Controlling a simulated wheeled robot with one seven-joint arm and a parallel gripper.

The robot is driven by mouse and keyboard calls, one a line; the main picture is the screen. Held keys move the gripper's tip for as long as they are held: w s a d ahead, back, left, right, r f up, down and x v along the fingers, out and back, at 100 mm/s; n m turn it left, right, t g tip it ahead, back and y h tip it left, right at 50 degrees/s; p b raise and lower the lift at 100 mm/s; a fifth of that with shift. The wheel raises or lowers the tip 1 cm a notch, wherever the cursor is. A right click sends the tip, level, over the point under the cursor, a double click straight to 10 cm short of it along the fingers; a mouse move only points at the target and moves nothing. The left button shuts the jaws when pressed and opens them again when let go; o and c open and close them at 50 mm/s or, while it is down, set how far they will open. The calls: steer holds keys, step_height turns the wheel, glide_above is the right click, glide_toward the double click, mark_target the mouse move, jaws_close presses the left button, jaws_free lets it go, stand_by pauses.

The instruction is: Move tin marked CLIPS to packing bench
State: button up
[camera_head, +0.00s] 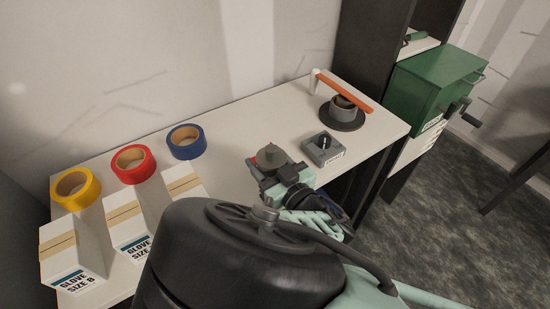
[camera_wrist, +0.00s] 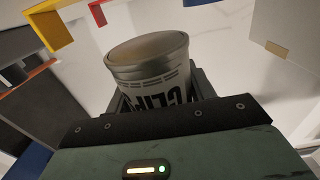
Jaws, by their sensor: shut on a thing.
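The tin marked CLIPS (camera_wrist: 150,68) is a grey metal can with dark lettering, held between the jaws in the wrist view. My gripper (camera_wrist: 160,95) is shut on it; the fingers sit on either side of the can and hide its lower part. In the head view my gripper (camera_head: 275,168) is over the right half of a white bench (camera_head: 235,125), with a grey round top (camera_head: 270,154) between its jaws. The frames do not show whether this bench is the packing bench.
Yellow (camera_head: 75,188), red (camera_head: 133,164) and blue (camera_head: 185,142) tape rolls and glove boxes (camera_head: 75,255) stand on the left. A small grey box with a knob (camera_head: 323,149) and a round dark stand (camera_head: 342,117) with an orange bar are right. A green cabinet (camera_head: 437,85) stands beyond.

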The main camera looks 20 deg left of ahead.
steer(key=shift+f+b, duration=1.1)
steer(key=shift+f, duration=0.55)
steer(key=shift+f, duration=0.15)
steer(key=o, duration=1.4)
steer(key=shift+c, duration=0.2)
